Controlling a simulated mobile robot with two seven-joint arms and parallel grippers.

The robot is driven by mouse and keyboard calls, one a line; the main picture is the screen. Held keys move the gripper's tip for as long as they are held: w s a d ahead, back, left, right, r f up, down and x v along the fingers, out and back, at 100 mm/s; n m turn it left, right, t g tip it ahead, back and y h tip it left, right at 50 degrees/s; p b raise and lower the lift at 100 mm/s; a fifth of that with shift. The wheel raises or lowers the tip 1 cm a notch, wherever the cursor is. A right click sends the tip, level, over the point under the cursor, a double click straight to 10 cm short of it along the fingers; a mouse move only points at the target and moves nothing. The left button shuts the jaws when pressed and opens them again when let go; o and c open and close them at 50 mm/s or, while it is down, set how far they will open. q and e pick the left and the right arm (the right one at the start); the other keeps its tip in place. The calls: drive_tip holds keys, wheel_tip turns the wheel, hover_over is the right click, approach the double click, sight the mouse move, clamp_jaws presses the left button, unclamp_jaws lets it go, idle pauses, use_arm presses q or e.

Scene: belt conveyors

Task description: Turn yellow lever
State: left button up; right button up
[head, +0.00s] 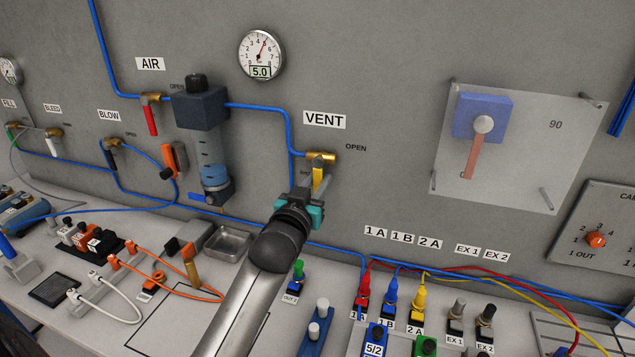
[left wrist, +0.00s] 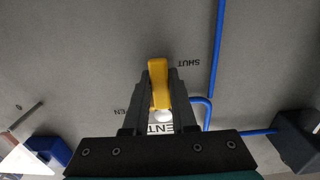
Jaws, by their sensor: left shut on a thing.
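The yellow lever (head: 319,178) hangs down from the brass valve (head: 321,158) under the VENT label (head: 324,121). My left gripper (head: 313,192) is shut on the lever's lower part. In the left wrist view the yellow lever (left wrist: 158,82) stands between the two dark fingers of the left gripper (left wrist: 159,92), near the SHUT mark (left wrist: 188,63). The OPEN mark (head: 356,148) is on the panel to the right of the valve. The gripper covers the lever's lower end in the head view. My right gripper is not in view.
A blue hose (head: 265,108) runs from the filter unit (head: 201,108) to the valve and down beside it. A clear plate (head: 523,140) stands off the panel at the right. Coloured plugs (head: 391,291) and cables sit on the bench below. The panel right of the valve is free.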

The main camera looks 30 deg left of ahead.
use_arm(q)
clamp_jaws()
idle(0.9)
